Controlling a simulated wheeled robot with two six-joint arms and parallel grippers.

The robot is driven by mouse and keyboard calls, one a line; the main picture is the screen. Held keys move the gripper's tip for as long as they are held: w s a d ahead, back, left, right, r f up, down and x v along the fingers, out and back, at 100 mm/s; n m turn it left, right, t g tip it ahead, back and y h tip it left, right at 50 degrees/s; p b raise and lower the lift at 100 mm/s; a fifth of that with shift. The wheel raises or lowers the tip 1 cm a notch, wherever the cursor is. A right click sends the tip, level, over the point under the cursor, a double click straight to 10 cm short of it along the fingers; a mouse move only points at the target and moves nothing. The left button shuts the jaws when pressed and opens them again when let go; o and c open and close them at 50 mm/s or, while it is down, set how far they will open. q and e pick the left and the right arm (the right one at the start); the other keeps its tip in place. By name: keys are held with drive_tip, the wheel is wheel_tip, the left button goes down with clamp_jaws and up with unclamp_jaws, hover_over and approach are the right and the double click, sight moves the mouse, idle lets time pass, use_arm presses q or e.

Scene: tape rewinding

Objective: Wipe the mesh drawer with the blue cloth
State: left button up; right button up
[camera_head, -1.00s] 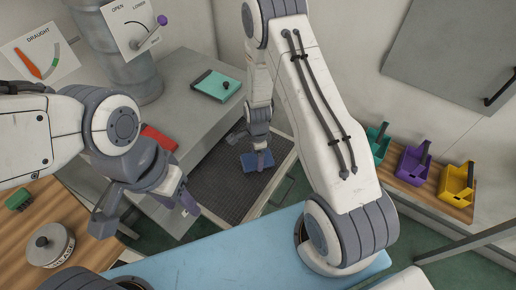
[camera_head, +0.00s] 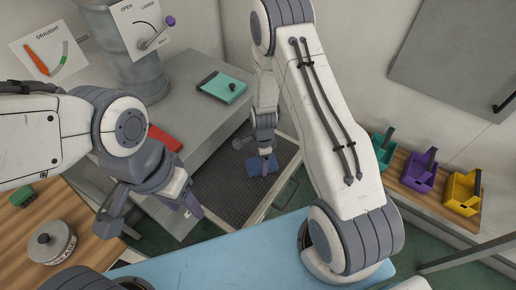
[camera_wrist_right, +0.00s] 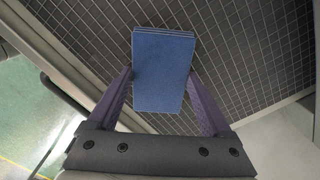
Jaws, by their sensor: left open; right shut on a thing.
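The blue cloth (camera_head: 262,164) is a small folded blue pad. My right gripper (camera_head: 265,154) is shut on it, over the mesh drawer (camera_head: 225,190). In the right wrist view the cloth (camera_wrist_right: 163,75) sits between the two purple fingers of the right gripper (camera_wrist_right: 160,85), with the dark mesh grid of the drawer (camera_wrist_right: 250,60) behind it. I cannot tell whether the cloth touches the mesh. My left gripper (camera_head: 150,212) is open and empty, to the left of the drawer, above the floor between the wooden counter and the blue surface.
A grey cabinet (camera_head: 185,80) stands behind the drawer, bearing a teal box (camera_head: 222,87) and a red item (camera_head: 165,137). A tin labelled grease (camera_head: 52,246) and a green brush (camera_head: 23,194) are on the wooden counter. Teal, purple and yellow scoops (camera_head: 461,193) line the right shelf.

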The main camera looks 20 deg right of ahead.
wheel_tip(320, 180, up, 4)
drive_tip(key=shift+p, duration=1.2)
drive_tip(key=shift+a+r+p, duration=0.15)
drive_tip(key=shift+r+p, duration=0.2)
wheel_tip(320, 180, up, 4)
drive_tip(key=p, duration=0.3)
drive_tip(key=shift+f, duration=0.15)
